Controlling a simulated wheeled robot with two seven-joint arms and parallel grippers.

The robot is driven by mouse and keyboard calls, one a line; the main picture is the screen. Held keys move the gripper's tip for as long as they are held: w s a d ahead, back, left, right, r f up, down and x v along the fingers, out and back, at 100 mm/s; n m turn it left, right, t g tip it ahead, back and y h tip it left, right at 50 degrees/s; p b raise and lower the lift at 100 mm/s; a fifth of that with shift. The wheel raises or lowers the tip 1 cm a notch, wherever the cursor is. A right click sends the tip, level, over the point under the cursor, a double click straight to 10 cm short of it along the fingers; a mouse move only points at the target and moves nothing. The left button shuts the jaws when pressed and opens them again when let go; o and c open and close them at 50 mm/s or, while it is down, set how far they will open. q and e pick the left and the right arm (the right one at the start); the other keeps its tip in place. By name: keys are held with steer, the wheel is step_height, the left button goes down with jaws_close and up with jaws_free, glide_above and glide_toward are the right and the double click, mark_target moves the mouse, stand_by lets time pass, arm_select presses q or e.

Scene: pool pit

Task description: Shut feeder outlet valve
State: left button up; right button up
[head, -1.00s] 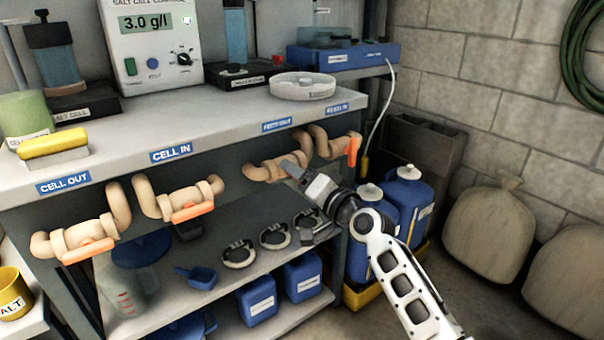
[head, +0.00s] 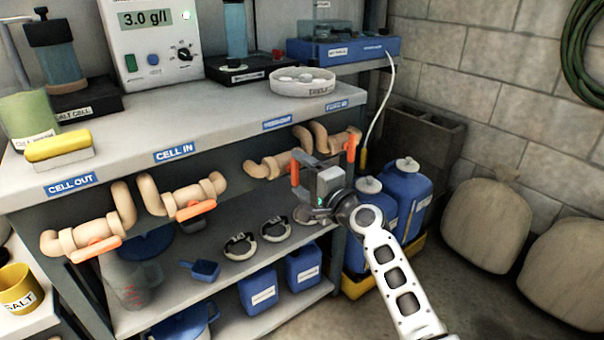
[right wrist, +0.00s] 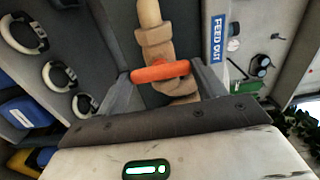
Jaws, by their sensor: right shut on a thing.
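The feeder outlet valve (head: 268,167) is a tan pipe fitting under the shelf edge, below a blue label. In the right wrist view a label reading FEED OUT (right wrist: 228,35) is beside the tan pipe (right wrist: 153,40). Its orange handle (head: 295,173) stands upright in the head view. In the right wrist view the handle (right wrist: 160,72) lies across the pipe. My right gripper (head: 303,166) is shut on this handle, with a finger at each end of it in the right wrist view. My left gripper is not in view.
The cell out valve (head: 75,238) and cell in valve (head: 185,197) are to the left, handles along their pipes. Another orange-handled valve (head: 340,143) is close on the right. Blue jugs (head: 405,190) stand below right. The lower shelf (head: 215,285) holds containers and rings.

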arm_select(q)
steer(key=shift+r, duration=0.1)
arm_select(e)
steer(key=shift+f, duration=0.1)
stand_by(0.3)
steer(key=o, duration=1)
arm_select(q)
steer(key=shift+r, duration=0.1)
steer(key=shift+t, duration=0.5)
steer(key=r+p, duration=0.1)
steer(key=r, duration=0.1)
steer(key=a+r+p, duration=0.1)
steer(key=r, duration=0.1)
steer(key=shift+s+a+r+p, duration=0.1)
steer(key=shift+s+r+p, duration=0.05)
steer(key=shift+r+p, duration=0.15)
arm_select(e)
steer(key=v, duration=1.6)
